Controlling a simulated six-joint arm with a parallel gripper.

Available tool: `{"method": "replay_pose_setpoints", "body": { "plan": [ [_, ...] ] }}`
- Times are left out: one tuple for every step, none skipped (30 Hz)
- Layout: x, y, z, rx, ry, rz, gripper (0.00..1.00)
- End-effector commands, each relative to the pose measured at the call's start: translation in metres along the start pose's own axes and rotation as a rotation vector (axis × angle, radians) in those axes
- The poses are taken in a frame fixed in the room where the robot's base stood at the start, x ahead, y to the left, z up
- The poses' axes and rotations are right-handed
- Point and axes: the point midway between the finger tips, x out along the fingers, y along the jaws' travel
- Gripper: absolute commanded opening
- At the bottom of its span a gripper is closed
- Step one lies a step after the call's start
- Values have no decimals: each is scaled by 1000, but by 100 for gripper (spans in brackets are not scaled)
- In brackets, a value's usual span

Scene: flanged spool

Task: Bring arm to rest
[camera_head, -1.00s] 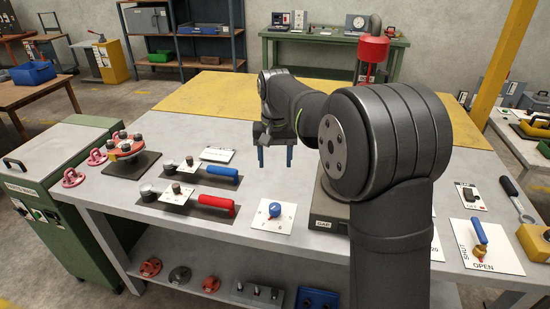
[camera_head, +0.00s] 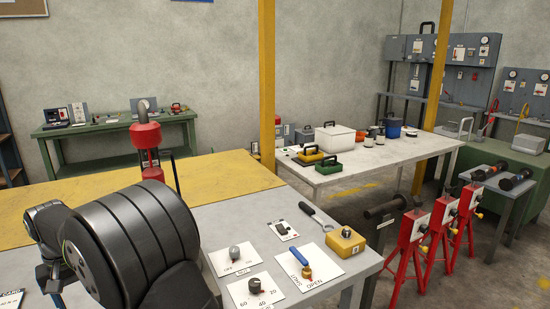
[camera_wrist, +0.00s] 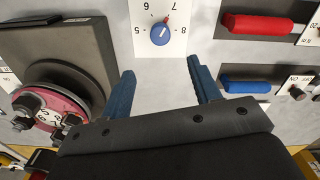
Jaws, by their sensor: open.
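My arm shows at the lower left of the head view, its dark links in front of the table. My gripper (camera_wrist: 162,71) shows in the wrist view, its two blue fingers apart with nothing between them. Beyond the fingertips lies the grey table top with a dial card and its blue knob (camera_wrist: 160,34). In the head view the fingers cannot be made out.
In the wrist view, a red bolted flange (camera_wrist: 52,108) is at left, with red (camera_wrist: 258,25) and blue (camera_wrist: 246,86) handles at right. In the head view, a red post (camera_head: 147,135), a wrench (camera_head: 316,216) and red stands (camera_head: 408,248) lie right of my arm.

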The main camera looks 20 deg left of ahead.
Motion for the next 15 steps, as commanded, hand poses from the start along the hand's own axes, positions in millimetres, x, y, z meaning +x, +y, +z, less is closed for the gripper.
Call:
{"method": "replay_pose_setpoints", "body": {
  "plan": [
    [11, 0, 0, 0, -3, 1, 57],
    [17, 0, 1, 0, -3, 1, 57],
    [26, 0, 0, 0, -3, 1, 57],
    [32, 0, 1, 0, -4, 1, 57],
    [38, 0, 0, 0, -3, 1, 57],
    [45, 0, 0, 0, -4, 1, 57],
    [52, 0, 0, 0, -3, 1, 57],
    [58, 0, 1, 0, -4, 1, 57],
    [66, 0, 0, 0, -3, 1, 57],
    [72, 0, 0, 0, -3, 1, 57],
    [77, 0, 0, 0, -3, 1, 57],
    [85, 0, 1, 0, -3, 1, 57],
    [91, 0, 1, 0, -4, 1, 57],
    [96, 0, 0, 0, -3, 1, 57],
    [102, 0, 0, 0, -2, 1, 57]
  ]
}}
